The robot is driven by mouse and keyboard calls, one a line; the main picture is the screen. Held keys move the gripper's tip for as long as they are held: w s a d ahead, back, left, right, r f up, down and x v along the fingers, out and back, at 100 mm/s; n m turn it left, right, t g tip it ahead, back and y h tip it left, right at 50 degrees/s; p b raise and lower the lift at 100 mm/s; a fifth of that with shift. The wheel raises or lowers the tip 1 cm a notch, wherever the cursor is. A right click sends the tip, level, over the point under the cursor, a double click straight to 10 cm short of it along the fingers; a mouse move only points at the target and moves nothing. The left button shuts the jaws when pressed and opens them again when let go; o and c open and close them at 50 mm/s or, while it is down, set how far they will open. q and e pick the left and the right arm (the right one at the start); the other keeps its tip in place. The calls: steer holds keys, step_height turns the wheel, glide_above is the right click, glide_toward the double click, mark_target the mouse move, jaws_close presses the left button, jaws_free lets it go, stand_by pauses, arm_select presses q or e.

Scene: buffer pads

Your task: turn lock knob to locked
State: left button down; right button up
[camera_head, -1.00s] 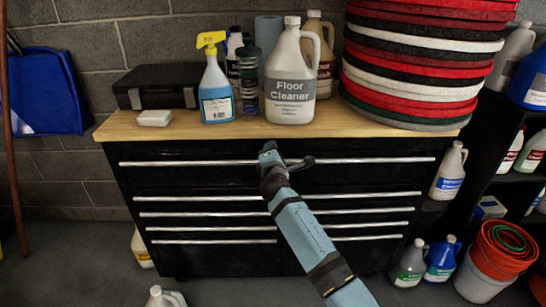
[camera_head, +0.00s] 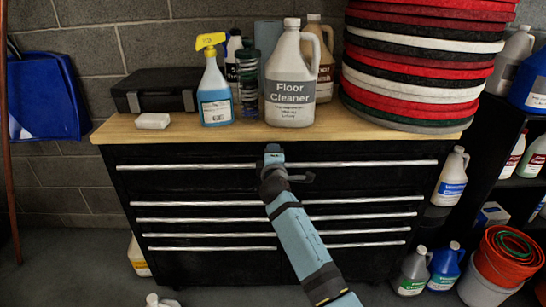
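My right arm comes in from the lower right, and its gripper (camera_head: 273,151) is at the top middle of the black drawer cabinet (camera_head: 190,182), just under the wooden worktop edge. I see the gripper from behind, so its fingertips and any gap between them are hidden. The lock knob does not show; the top middle of the cabinet front is covered by my gripper and wrist. Whether the gripper touches the cabinet cannot be told. My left gripper is not in view.
The wooden worktop (camera_head: 190,131) holds a floor cleaner jug (camera_head: 290,95), a blue spray bottle (camera_head: 214,95), a black case (camera_head: 155,92) and a stack of red, white and black pads (camera_head: 415,75). Drawers with silver handles look shut. Bottles and buckets (camera_head: 482,285) stand at the right.

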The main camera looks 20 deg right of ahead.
steer(key=o, duration=0.9)
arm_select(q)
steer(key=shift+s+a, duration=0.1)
arm_select(e)
steer(key=shift+s+f, duration=0.1)
